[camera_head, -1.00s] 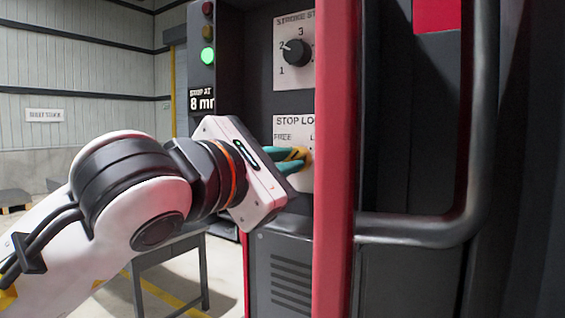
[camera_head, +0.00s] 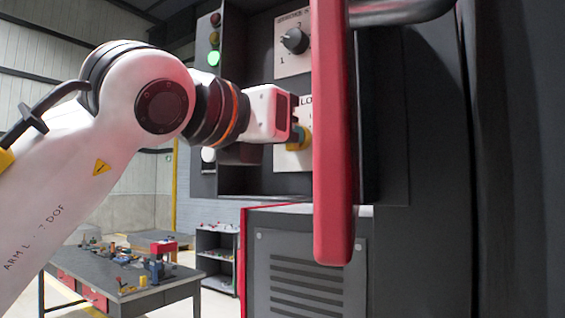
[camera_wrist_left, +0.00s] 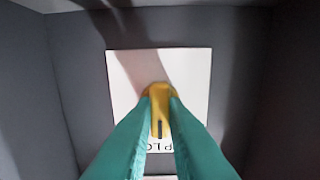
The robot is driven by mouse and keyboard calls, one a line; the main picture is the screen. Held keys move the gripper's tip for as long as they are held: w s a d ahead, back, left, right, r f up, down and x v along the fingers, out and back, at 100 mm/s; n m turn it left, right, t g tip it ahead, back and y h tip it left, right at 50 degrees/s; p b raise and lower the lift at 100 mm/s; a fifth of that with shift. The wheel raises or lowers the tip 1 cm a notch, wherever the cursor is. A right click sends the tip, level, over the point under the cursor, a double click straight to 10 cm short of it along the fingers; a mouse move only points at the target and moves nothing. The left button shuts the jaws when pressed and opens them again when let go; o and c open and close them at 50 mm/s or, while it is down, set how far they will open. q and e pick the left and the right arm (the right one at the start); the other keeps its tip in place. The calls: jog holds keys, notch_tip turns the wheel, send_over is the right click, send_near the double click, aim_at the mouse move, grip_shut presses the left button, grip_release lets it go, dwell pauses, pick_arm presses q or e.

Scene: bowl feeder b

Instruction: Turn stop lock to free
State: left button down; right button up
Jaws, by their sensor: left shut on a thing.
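The stop lock is a yellow knob on a white label plate (camera_wrist_left: 195,70) set in a dark recess. In the left wrist view the yellow knob (camera_wrist_left: 159,98) sits between the two teal fingers of my left gripper (camera_wrist_left: 160,118), which are shut on it. In the head view my left gripper (camera_head: 298,137) reaches the knob (camera_head: 305,138) from the left. The plate's lettering is mostly covered by the gripper, so I cannot read which mark the knob points to. My right gripper is not in view.
A red upright bar (camera_head: 332,150) stands just right of the knob. Above is a black stroke dial (camera_head: 294,41). A green lamp (camera_head: 213,58) is lit at the upper left. A workbench (camera_head: 130,290) with small parts stands at the lower left.

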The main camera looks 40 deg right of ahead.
pick_arm(q)
jog(key=n+b, duration=0.2)
jog(key=n, duration=0.1)
jog(key=n+b, duration=0.1)
jog(key=shift+f+n+b, duration=0.25)
jog(key=shift+n+b, duration=0.05)
jog(key=shift+b, duration=0.1)
jog(key=shift+n+b, duration=0.8)
jog(key=shift+n, duration=0.4)
jog(key=shift+r+n+b, duration=0.15)
jog(key=shift+n+b, duration=0.5)
jog(key=shift+n, duration=0.45)
jog(key=c, duration=1.4)
grip_release()
jog(key=shift+c, duration=0.2)
